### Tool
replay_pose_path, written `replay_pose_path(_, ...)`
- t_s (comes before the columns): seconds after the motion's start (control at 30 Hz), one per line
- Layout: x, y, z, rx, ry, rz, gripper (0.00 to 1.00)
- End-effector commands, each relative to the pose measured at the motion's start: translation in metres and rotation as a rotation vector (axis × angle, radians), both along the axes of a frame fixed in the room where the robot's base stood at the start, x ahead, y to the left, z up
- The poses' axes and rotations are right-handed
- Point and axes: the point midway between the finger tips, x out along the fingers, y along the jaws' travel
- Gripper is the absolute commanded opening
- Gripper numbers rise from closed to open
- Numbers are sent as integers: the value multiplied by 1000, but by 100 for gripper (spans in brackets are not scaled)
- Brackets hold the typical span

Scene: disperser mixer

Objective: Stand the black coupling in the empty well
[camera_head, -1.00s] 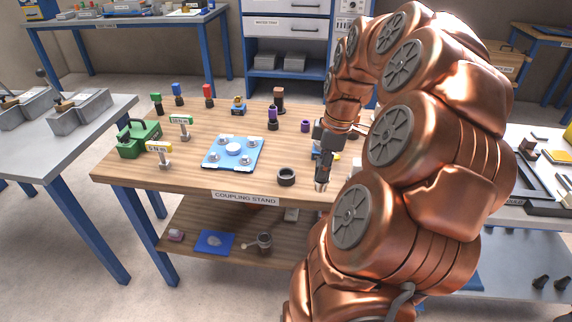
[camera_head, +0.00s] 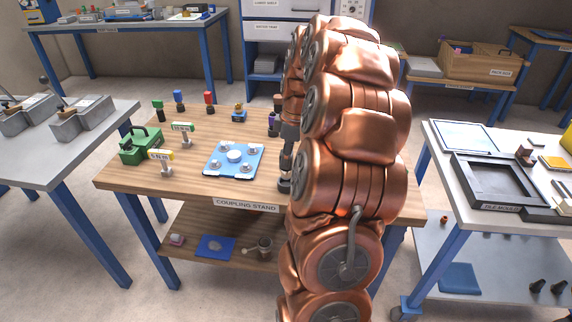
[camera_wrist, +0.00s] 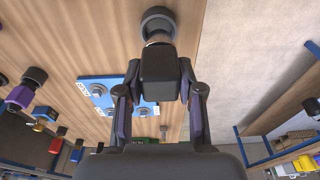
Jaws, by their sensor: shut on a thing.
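My gripper (camera_wrist: 159,92) is shut on the black coupling (camera_wrist: 158,76), a dark blocky piece with a narrower, metallic-brown end pointing away from the gripper. In the head view my gripper (camera_head: 287,153) hangs down over the front edge area of the wooden table. A round black ring-shaped well (camera_wrist: 158,20) stands on the table right beyond the coupling's end. It also shows in the head view (camera_head: 284,188), partly hidden by my arm. The coupling's end overlaps the well's opening in the wrist view; I cannot tell whether it is inside or just above.
A blue plate (camera_head: 246,152) with several silver pegs lies left of the gripper. Small stands (camera_head: 163,157), a green case (camera_head: 140,146) and coloured pieces stand farther left and back. Purple and brown pieces with black parts (camera_wrist: 35,76) are nearby. My arm hides the table's right side.

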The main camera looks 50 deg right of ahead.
Motion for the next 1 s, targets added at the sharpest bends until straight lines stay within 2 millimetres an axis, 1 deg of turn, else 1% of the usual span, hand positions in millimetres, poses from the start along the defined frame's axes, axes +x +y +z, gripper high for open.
replay_pose_path(0.03, 3, 0, 0, 0, 1, 1, 0)
replay_pose_path(0.37, 2, 0, -33, 1, 1, 0, 0)
replay_pose_path(0.77, 2, 0, -38, 0, -1, 1, 0)
replay_pose_path(0.8, 2, 0, -38, 0, -1, 1, 39)
replay_pose_path(1.0, 2, 0, -38, -1, -1, 0, 60)
